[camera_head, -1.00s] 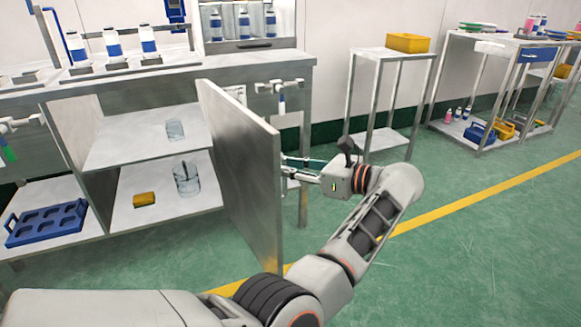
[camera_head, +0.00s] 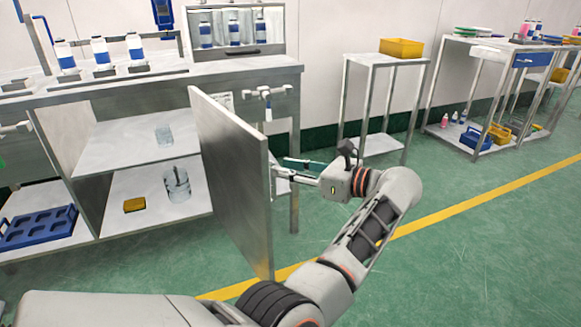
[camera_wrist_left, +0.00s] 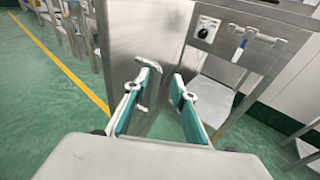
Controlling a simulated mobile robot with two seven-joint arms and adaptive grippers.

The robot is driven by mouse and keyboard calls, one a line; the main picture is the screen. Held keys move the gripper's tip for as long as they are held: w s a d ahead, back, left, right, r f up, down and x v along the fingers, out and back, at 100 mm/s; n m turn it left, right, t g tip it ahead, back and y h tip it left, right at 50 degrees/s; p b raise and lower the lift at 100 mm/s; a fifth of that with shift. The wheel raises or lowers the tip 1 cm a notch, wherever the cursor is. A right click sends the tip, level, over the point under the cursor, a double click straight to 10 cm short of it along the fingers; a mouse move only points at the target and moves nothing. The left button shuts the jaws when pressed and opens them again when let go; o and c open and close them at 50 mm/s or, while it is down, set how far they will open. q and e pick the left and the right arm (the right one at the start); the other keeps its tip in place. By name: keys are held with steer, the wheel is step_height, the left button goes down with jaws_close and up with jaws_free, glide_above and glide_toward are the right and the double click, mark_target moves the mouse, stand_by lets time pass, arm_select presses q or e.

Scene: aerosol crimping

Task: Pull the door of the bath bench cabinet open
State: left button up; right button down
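The bath bench cabinet (camera_head: 52,145) stands at the left in the head view. Its grey door (camera_head: 232,175) is swung wide open toward me, and the shelves inside show. My left gripper (camera_head: 293,170) is at the door's outer face, right of the panel. In the left wrist view the door (camera_wrist_left: 125,35) fills the upper middle. A pale door handle (camera_wrist_left: 142,92) shows beside the left finger, partly hidden by it. My left gripper's teal fingers (camera_wrist_left: 163,85) are spread apart; I see nothing clamped between them. My right gripper is not in view.
White bottles (camera_head: 101,52) stand on the bench top. A small table (camera_head: 385,59) with a yellow bin stands at back right. The green floor at right is clear.

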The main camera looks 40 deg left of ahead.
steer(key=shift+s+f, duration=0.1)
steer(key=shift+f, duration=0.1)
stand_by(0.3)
